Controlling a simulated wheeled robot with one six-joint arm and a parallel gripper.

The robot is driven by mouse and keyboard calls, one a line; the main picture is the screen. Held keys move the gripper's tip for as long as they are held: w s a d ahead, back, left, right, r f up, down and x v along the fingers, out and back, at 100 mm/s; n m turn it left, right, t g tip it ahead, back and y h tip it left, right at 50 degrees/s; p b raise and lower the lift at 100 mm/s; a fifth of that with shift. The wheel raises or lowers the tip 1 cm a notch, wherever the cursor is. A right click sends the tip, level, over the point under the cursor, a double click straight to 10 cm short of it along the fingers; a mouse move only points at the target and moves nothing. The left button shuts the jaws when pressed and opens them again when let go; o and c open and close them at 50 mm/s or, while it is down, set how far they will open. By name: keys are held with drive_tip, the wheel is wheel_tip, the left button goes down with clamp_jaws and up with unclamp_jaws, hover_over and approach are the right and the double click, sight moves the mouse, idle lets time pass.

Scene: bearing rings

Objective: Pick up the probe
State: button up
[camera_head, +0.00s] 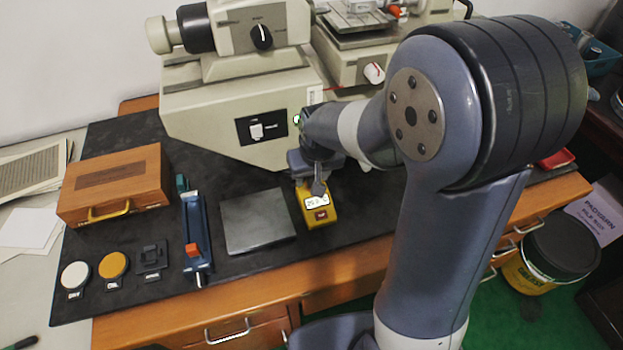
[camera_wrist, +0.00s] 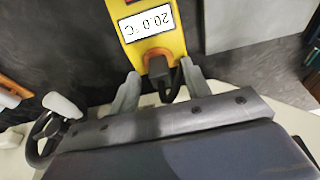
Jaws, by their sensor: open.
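A yellow handheld meter (camera_head: 325,217) with a lit display lies on the dark mat, just in front of my gripper. In the wrist view the meter (camera_wrist: 133,45) shows 20.0 °C upside down. A dark stubby piece (camera_wrist: 158,69), which looks like the probe, sits at the meter's near end with a black loop beside it. My gripper (camera_head: 317,185) is low over the meter. In the wrist view my gripper (camera_wrist: 160,88) is open, with one finger on each side of the dark piece. I cannot tell whether the fingers touch it.
A grey plate (camera_head: 258,221) lies left of the meter. A blue rail fixture (camera_head: 195,232) and a wooden case (camera_head: 113,182) stand farther left. A large beige machine (camera_head: 225,110) rises close behind my gripper. The desk's front edge is near.

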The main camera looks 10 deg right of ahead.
drive_tip(key=shift+w+f, duration=0.1)
drive_tip(key=shift+f, duration=0.3)
clamp_jaws()
